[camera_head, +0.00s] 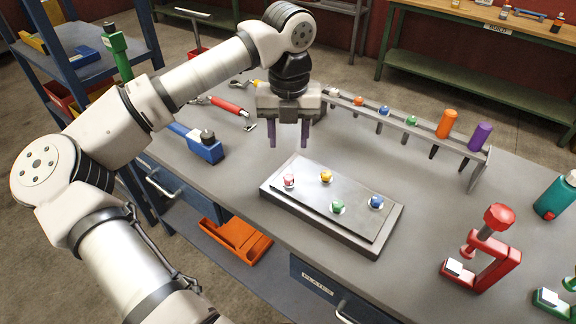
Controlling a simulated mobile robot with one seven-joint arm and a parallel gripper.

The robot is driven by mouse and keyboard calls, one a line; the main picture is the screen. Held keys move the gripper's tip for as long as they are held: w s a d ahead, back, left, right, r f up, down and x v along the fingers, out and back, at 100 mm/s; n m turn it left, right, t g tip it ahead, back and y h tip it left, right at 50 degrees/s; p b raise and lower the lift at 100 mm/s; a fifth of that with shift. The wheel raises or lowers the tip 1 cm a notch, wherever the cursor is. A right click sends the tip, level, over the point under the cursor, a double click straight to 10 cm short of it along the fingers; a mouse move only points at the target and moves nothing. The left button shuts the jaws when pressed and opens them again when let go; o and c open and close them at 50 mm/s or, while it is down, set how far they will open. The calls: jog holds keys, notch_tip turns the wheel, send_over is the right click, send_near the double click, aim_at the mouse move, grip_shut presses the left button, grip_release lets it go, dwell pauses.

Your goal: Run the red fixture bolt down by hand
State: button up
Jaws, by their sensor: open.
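A yellow bolt (326,176), a green bolt (337,207) and a blue bolt (376,202) sit on the same plate. How deep each bolt is seated is too small to tell. My gripper (289,138) points down with its two purple fingers apart and nothing between them. In the picture it is above the red bolt, clear of it.
A rack (480,172) with coloured-handled tools stands behind the plate. A red clamp (482,250) stands at right, near a teal bottle (556,196). A blue tool (197,143) and a red-handled tool (229,106) lie at left. Bench between plate and red clamp is clear.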

aim_at(289, 176)
notch_tip(289, 176, down, 11)
jog(key=shift+r+p, duration=0.1)
jog(key=shift+p, duration=1.05)
grip_shut()
jog(key=shift+w, duration=0.1)
jog(key=shift+b, duration=0.45)
